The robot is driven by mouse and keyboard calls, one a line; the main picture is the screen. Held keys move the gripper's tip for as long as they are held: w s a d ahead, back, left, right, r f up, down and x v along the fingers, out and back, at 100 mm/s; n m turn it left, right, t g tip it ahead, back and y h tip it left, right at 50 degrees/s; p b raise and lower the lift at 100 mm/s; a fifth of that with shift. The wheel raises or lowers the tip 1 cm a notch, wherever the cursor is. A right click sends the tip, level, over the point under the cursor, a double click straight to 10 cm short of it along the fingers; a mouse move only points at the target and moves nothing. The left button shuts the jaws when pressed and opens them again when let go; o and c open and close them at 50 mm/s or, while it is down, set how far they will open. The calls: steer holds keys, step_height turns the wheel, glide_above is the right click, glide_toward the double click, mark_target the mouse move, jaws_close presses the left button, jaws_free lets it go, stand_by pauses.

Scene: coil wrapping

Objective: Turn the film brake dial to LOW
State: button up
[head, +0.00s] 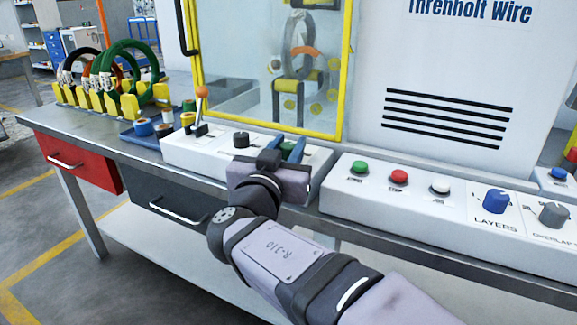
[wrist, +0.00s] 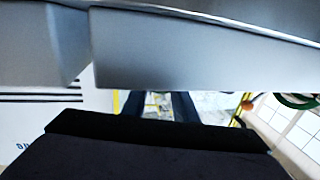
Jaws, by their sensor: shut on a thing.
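My gripper (head: 290,150) is over the left control box (head: 190,152) on the bench. Its two blue fingers are shut around a small green knob (head: 288,146), which is mostly hidden between them. I take this knob to be the film brake dial; its label and pointer are covered by my gripper. A black dial (head: 241,139) stands just left of my gripper on the same box, apart from it. In the wrist view, the finger ends (wrist: 160,104) show beyond the dark gripper body, but the knob cannot be made out.
A lever with an orange ball (head: 201,92) stands left of the black dial. A yellow-framed clear door (head: 270,75) rises behind. The right control box (head: 450,205) has green, red and white buttons and a blue LAYERS dial (head: 496,201). Coils (head: 128,62) stand on yellow holders at left.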

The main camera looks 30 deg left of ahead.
mark_target(286, 150)
steer(key=shift+n+y+b, duration=0.3)
steer(key=shift+y+b, duration=0.1)
steer(key=shift+b, duration=0.4)
steer(key=o, duration=1.1)
steer(key=shift+s, duration=0.15)
steer(key=shift+v, duration=3.6)
steer(key=shift+c, duration=0.3)
